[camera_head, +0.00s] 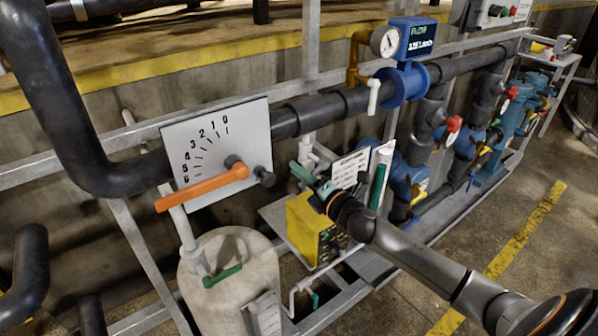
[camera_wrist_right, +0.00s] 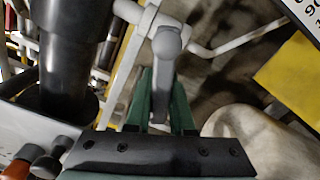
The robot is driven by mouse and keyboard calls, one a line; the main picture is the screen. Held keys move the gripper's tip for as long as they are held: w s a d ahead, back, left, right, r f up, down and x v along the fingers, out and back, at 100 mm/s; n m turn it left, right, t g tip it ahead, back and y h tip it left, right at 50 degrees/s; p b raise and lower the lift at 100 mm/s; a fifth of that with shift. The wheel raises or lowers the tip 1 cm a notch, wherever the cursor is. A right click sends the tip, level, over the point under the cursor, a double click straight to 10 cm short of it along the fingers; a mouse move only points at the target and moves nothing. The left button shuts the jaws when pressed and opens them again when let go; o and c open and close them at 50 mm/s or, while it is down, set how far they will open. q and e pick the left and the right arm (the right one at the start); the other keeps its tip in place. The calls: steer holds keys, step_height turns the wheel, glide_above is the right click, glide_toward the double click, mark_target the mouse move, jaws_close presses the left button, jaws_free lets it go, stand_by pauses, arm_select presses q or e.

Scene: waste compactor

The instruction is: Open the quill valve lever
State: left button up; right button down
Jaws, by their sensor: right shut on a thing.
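My right gripper (camera_head: 306,173) has green fingers and reaches in front of the black pipe, right of the dial plate. In the right wrist view, my right gripper (camera_wrist_right: 163,90) is shut around a grey lever (camera_wrist_right: 167,42) with a rounded end, which I take to be the quill valve lever. The lever sits by a white pipe (camera_wrist_right: 198,50). In the head view the gripped lever is too small and covered to make out clearly. My left gripper is not in view.
A white dial plate (camera_head: 200,130) with an orange lever (camera_head: 200,190) stands left of my right gripper. A yellow box (camera_head: 313,232) is below it, and a pale tank (camera_head: 235,282) is at lower left. A blue flow meter (camera_head: 414,38) is on the pipe behind.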

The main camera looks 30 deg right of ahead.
steer(key=shift+w+d+f+n+b, duration=0.1)
steer(key=shift+d+f+n+b, duration=0.6)
steer(key=shift+n, duration=1.55)
steer(key=shift+w+d+f+n+b, duration=0.1)
steer(key=shift+d+f+n+b, duration=0.55)
steer(key=shift+n, duration=1.55)
steer(key=shift+d+f+n+b, duration=0.35)
steer(key=shift+d+n, duration=0.7)
steer(key=shift+n, duration=1.2)
steer(key=shift+r, duration=0.15)
steer(key=c, duration=0.8)
jaws_free()
